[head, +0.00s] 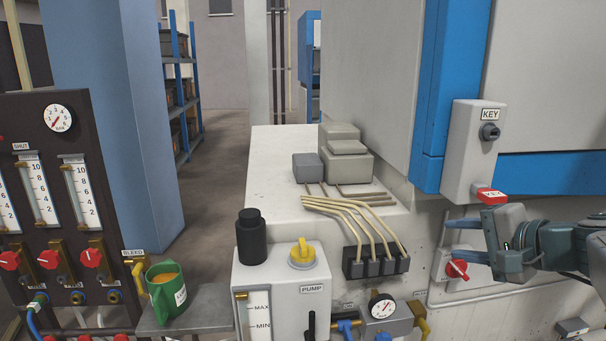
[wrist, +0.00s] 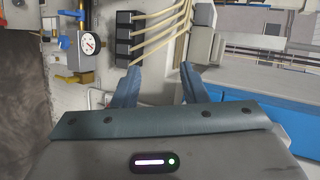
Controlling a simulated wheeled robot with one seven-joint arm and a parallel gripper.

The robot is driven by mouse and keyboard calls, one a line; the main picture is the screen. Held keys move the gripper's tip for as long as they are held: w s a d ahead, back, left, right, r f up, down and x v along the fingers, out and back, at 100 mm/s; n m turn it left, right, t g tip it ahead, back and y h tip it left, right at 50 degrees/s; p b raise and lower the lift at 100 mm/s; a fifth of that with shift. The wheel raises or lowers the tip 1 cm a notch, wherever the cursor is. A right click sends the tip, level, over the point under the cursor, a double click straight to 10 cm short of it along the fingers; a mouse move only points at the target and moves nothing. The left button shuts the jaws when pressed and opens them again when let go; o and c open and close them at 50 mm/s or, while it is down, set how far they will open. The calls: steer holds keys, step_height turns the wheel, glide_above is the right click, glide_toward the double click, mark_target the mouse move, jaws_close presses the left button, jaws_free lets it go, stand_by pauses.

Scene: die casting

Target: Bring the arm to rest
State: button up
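My gripper (head: 455,240) is at the right of the head view, in front of the pale machine wall. Its two blue fingers point left and stand apart, with nothing held between them. In the wrist view the gripper (wrist: 161,78) also shows spread, empty fingers. The arm reaches in from the right edge.
A pump tank (head: 285,290) with a black cap and yellow cap stands left of the gripper, beside a gauge (head: 382,306) and a black hose block (head: 375,263). A green mug (head: 170,295) sits on a small shelf before the dark flowmeter panel (head: 85,150).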

steer(key=s+a+r+n+g+h+p, duration=0.2)
steer(key=s+a+n+g+p, duration=0.2)
steer(key=s+a+n+p, duration=0.2)
steer(key=s+a+r+n+g+h+p, duration=0.2)
steer(key=s+a+n+g+p, duration=0.3)
steer(key=a+p, duration=0.4)
steer(key=s+n+h+p, duration=0.1)
steer(key=p, duration=0.5)
steer(key=shift+s+a+r, duration=0.15)
steer(key=shift+a+r, duration=0.2)
steer(key=shift+d, duration=0.15)
